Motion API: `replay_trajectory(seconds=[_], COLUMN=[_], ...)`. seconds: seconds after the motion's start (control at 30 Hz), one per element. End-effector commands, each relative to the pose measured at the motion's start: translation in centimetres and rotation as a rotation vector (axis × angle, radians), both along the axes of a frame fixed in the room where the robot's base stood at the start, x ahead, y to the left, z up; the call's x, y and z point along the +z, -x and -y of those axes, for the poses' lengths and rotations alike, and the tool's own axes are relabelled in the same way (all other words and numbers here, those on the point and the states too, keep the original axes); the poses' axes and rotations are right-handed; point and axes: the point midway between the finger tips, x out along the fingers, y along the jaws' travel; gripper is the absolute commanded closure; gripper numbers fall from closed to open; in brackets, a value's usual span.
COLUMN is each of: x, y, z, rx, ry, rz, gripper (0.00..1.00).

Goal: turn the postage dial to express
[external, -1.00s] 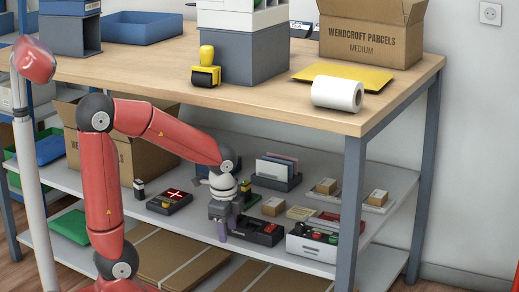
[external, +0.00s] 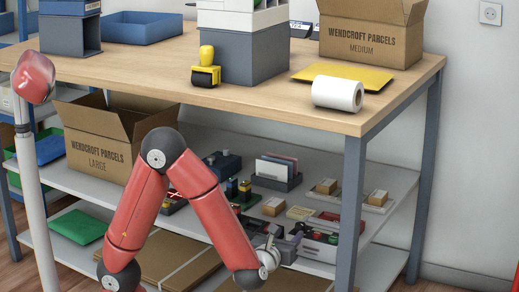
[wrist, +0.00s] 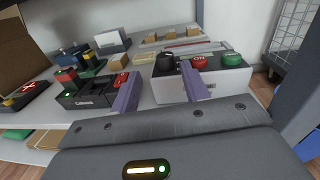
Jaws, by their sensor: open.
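A white control box (wrist: 222,84) stands ahead of my gripper in the wrist view. On its top are a black round knob (wrist: 165,61) at the left, a red button (wrist: 199,62) and a green button (wrist: 231,60). The black knob looks like the dial; its setting and any markings are too small to read. My gripper (wrist: 160,70) is open and empty, its two purple fingers apart, with the knob beyond the gap between them. I cannot see contact. In the external view my wrist partly hides the box (external: 320,250).
A dark device (wrist: 85,97) with red and green parts sits left of the fingers. A card holder (external: 276,172) and small parcels (external: 326,186) lie behind on the shelf. The tabletop (external: 290,97) is overhead and a grey table leg (external: 352,215) stands at the right.

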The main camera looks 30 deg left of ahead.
Motion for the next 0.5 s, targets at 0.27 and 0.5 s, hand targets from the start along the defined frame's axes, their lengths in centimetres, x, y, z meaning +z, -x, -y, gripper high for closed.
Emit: replay_trajectory(seconds=[0.27, 0.5], x=[-0.1, -0.1], y=[-2.8, -6.3], z=[0.4, 0.2], rx=[-0.02, -0.021], ry=[0.01, 0.009], rz=[0.009, 0.009], gripper=[0.54, 0.54])
